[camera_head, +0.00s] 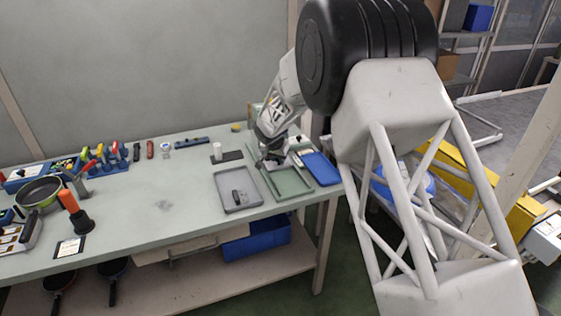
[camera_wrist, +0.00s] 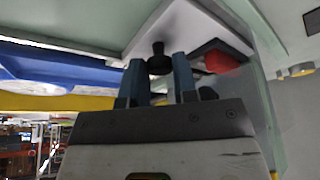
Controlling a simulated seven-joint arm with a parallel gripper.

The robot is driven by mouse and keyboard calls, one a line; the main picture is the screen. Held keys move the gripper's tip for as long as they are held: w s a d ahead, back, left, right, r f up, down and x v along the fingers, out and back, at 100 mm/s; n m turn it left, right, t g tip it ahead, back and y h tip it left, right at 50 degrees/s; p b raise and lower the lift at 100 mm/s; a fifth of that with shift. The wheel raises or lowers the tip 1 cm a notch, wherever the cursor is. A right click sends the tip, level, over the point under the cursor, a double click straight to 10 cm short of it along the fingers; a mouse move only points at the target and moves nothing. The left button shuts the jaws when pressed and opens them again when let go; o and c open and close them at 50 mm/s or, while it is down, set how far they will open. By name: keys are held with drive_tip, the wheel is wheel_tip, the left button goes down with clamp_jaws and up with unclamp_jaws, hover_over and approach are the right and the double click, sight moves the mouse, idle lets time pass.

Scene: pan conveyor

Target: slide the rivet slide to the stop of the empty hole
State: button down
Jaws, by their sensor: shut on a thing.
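My gripper (camera_wrist: 159,62) has its two blue fingers on either side of a small black knob (camera_wrist: 158,64) and is shut on it. The knob stands out from a pale surface with a white edge (camera_wrist: 150,22); I take it to be the rivet slide's knob. A red part (camera_wrist: 222,62) shows just right of the fingers. In the head view my gripper (camera_head: 264,162) is low over the far right of the bench, by the green tray (camera_head: 292,196); the slide itself is too small to tell there. No hole or stop can be made out.
A grey tray (camera_head: 244,206) with a dark part in it lies left of the green tray, and a blue tray (camera_head: 322,170) lies right. A white cylinder (camera_head: 217,152) stands behind. A pan (camera_head: 40,190) and hand tools are far left. The bench middle is clear.

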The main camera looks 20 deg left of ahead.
drive_tip(key=c, duration=0.9)
unclamp_jaws()
drive_tip(key=shift+s, duration=0.1)
drive_tip(key=shift+s+d, duration=0.65)
drive_tip(key=shift+d, duration=0.1)
drive_tip(key=shift+s+d, duration=0.75)
drive_tip(key=v, duration=0.8)
drive_tip(key=w+d+m+g+y, duration=0.1)
drive_tip(key=d+m+g+y, duration=0.3)
drive_tip(key=m, duration=1.4)
drive_tip(key=shift+d+g, duration=0.3)
drive_tip(key=shift+d, duration=0.85)
drive_tip(key=shift+f, duration=0.1)
